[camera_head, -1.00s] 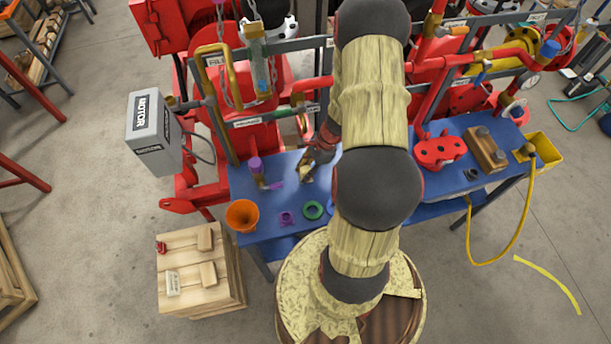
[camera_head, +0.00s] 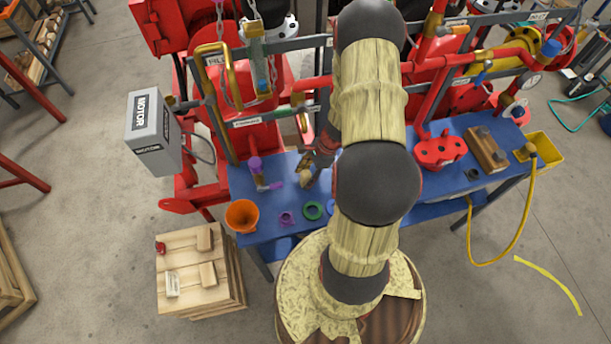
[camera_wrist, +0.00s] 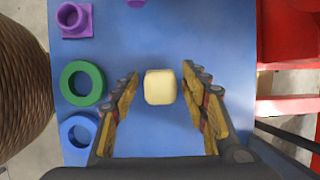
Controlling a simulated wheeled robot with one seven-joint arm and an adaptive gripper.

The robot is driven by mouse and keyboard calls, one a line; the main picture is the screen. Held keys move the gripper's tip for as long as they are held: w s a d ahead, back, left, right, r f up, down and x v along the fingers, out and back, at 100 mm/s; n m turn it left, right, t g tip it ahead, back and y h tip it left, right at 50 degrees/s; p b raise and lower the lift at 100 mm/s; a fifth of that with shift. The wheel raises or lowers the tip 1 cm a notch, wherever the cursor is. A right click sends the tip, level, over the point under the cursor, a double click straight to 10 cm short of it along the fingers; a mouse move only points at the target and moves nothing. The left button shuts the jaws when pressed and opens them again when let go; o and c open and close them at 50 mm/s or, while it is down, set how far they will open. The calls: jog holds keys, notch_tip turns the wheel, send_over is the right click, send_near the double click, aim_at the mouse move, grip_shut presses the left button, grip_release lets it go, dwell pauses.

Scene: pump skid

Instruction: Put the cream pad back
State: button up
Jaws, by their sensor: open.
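The cream pad (camera_wrist: 160,87) is a small rounded block on the blue bench top (camera_wrist: 150,135), seen in the wrist view. My gripper (camera_wrist: 160,76) is open, with one yellow-and-dark finger to each side of the pad. A gap of blue shows between each finger and the pad, so nothing is gripped. In the head view my gripper (camera_head: 308,168) is small and low over the left part of the bench, partly hidden by my arm. Whether the pad shows there is hard to tell.
A green ring (camera_wrist: 82,83), a blue ring (camera_wrist: 78,131) and a purple flanged piece (camera_wrist: 74,18) lie left of the pad. Red pump parts and pipes (camera_head: 270,120) rise behind the bench.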

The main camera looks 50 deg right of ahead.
jog(key=p+v, duration=0.1)
jog(key=v, duration=1.1)
jog(key=shift+r+p, duration=0.2)
jog(key=shift+p, duration=0.1)
jog(key=shift+w, duration=0.1)
jog(key=s+a+r+n+t+h+b, duration=0.1)
jog(key=s+a+r+n+h+b, duration=0.1)
jog(key=a+r+n+b, duration=0.5)
jog(key=s+a+r+n+t+h+b, duration=0.1)
jog(key=a+r+n+b, duration=0.6)
jog(key=a+r+n, duration=0.7)
jog(key=s+a+n+t, duration=0.1)
jog(key=s+a+n, duration=0.1)
jog(key=a, duration=0.3)
jog(key=shift+a+n+h, duration=0.3)
jog(key=shift+n+h, duration=0.1)
jog(key=shift+n, duration=0.2)
